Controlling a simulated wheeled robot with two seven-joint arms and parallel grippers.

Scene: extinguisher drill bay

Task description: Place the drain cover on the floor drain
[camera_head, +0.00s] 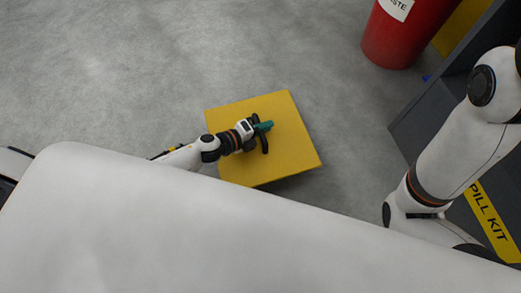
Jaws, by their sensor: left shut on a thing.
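The drain cover (292,150) is a flat yellow square with a teal handle (265,126) near its middle. It is in the centre of the head view, turned slightly, over the grey floor. My left gripper (262,134) is over the cover and shut on its teal handle. A soft shadow lies by the cover's lower right side; I cannot tell how high it is above the floor. No floor drain shows; the area under the cover is hidden. My right arm shows at the right, but its gripper is out of view.
A red waste bin (403,35) stands at the upper right. A dark grey spill kit box with a yellow label (491,222) is at the right, partly behind my right arm. The concrete floor (150,70) is clear to the left and above the cover.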

